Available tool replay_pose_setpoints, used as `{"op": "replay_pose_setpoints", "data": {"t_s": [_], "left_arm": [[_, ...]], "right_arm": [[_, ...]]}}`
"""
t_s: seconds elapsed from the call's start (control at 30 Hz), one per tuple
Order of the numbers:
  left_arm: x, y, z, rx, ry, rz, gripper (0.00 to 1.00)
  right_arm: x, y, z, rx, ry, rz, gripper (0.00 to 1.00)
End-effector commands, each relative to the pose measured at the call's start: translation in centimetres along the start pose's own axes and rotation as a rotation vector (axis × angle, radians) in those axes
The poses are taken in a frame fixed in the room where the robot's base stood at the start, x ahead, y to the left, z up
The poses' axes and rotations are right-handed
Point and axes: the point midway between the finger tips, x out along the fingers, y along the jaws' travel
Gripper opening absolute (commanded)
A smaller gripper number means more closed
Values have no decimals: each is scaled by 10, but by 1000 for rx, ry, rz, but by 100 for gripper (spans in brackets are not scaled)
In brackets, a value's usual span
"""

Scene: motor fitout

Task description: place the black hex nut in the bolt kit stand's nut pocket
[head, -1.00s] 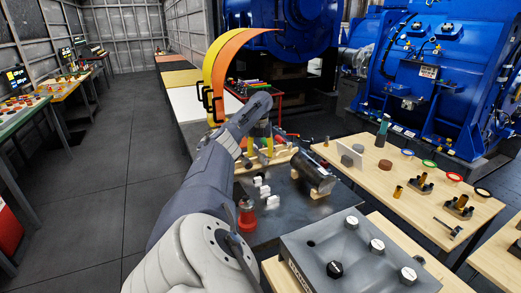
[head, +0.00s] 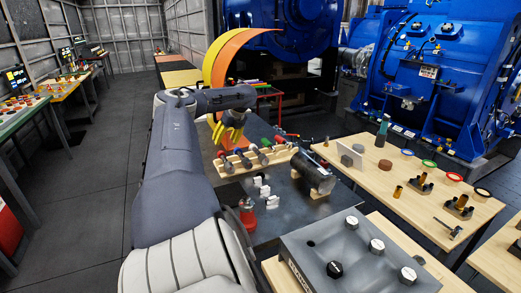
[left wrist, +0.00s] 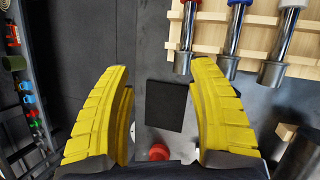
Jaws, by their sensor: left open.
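My left gripper (head: 229,134) has yellow fingers and is open and empty. It hangs above the far left part of the dark table, beside the wooden rack; it also shows in the left wrist view (left wrist: 160,75). A black hex piece (head: 334,269) sits on the front of the grey block, among silver hex heads; I cannot tell whether it is the hex nut. Small dark stands with brass-coloured posts (head: 421,185) are on the wooden table at right; I cannot tell whether one is the bolt kit stand. No nut pocket can be made out. My right gripper is not in view.
The wooden rack (left wrist: 259,35) holds several metal cylinders with coloured ends, close to my right-hand finger in the wrist view. A black square plate (left wrist: 167,106) lies below the fingers. A red object (head: 247,215), white blocks (head: 265,190) and a dark cylinder (head: 314,174) stand nearby.

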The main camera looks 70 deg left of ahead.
Motion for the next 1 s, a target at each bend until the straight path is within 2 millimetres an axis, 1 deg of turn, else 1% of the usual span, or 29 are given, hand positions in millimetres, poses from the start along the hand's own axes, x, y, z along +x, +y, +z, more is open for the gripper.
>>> {"op": "replay_pose_setpoints", "data": {"t_s": [0.1, 0.27, 0.47, 0.7, 0.9, 1.0], "left_arm": [[-9, -4, -6, -226, -17, -23, 59], [-18, -14, -21, -548, 0, -67, 59], [-26, -28, -45, -962, 68, -111, 59], [-35, -50, -78, -1478, 222, -130, 59], [-40, -72, -106, -1898, 395, -85, 59], [-43, -80, -114, -2075, 468, -52, 59]], "right_arm": [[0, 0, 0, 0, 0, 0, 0], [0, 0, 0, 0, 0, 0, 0], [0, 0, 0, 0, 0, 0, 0], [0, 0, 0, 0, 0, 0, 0], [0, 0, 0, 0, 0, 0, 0], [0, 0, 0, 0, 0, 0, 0]]}}
